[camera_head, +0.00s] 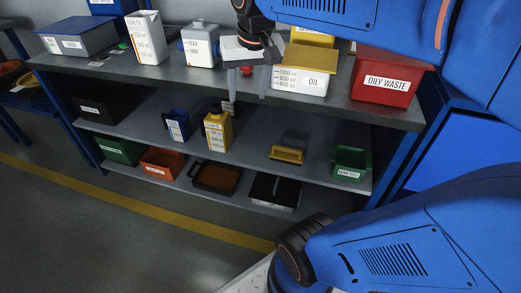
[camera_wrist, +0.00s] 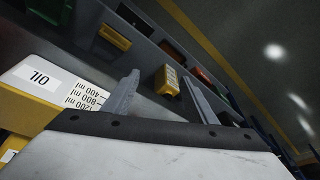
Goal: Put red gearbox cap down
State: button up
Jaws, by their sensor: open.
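A small red piece, probably the red gearbox cap (camera_head: 246,70), shows on the bench top (camera_head: 175,77) in the head view, partly hidden by my gripper. My gripper (camera_head: 247,88) points down at the bench's front edge, fingers apart, with the red piece seen between them. I cannot tell its exact distance from the fingers. In the wrist view my gripper (camera_wrist: 163,90) has its fingers spread with nothing held between them. I cannot make out the red cap in that view.
An OIL container (camera_head: 303,82) stands close right of my gripper, with a red OILY WASTE bin (camera_head: 385,88) beyond it. A white MAX/MIN container (camera_head: 201,48) stands left. A yellow jug (camera_head: 217,133) and blue jug (camera_head: 177,126) are on the shelf below.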

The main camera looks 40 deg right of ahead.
jog(key=s+a+f+n+t, duration=0.1)
jog(key=s+a+f+n, duration=0.2)
jog(key=s+f, duration=0.8)
jog(key=shift+a+n+y, duration=0.3)
jog(key=shift+a+n, duration=0.05)
jog(key=shift+n, duration=0.15)
jog(key=shift+r, duration=0.1)
